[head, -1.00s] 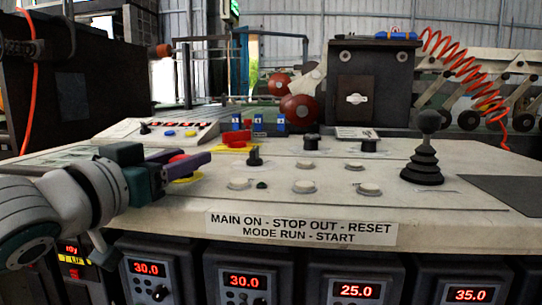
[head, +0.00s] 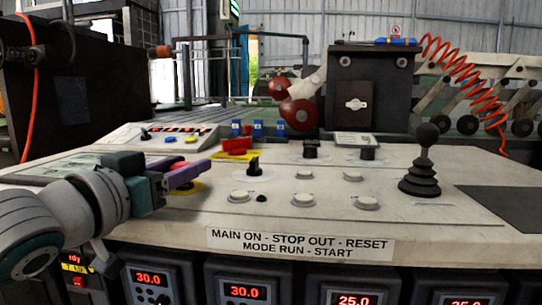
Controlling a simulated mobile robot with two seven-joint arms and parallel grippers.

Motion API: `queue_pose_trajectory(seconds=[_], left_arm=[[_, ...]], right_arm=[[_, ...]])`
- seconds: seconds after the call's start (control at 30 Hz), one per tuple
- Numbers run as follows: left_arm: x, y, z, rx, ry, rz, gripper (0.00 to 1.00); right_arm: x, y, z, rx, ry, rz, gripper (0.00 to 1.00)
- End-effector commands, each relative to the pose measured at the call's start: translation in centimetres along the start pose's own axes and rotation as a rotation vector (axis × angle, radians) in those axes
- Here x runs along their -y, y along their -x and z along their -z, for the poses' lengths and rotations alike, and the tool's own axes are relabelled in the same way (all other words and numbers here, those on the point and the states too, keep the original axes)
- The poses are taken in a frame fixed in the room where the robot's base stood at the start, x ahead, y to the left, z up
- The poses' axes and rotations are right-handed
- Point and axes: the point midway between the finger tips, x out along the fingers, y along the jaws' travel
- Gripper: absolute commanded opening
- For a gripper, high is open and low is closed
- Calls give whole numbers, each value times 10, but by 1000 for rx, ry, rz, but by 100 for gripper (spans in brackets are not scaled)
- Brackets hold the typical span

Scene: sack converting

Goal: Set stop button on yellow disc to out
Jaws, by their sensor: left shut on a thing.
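The yellow disc (head: 191,188) lies on the left part of the sloping console top (head: 290,215). Only its front and right edge shows, below my gripper's fingers. My left gripper (head: 187,173) reaches in from the left with its purple fingers just above the disc, shut on the stop button. The button itself is largely hidden between the fingers, so how far it stands out cannot be seen. My right gripper is not in view.
A red handle on a yellow base (head: 237,147) and a black selector knob (head: 254,166) stand close to the right of my gripper. Several pale push buttons lie right of them. A black joystick (head: 422,165) stands upright at right.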

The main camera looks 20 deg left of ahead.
Motion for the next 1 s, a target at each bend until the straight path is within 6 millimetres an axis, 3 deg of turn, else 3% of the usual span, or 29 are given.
queue_pose_trajectory(seconds=[0.17, 0.2, 0.47, 0.77, 1.0], left_arm=[[-1, 0, 6, -18, 0, -5, 0], [-1, 0, 6, -19, -1, -5, 50], [-1, 0, 4, -14, -1, -4, 79], [-1, 2, 3, -11, 0, -3, 79], [-1, 33, 2, -8, 1, -3, 79]], right_arm=[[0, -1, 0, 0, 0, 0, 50], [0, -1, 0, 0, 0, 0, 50], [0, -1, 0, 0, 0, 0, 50], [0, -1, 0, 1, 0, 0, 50], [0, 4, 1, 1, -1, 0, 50]])
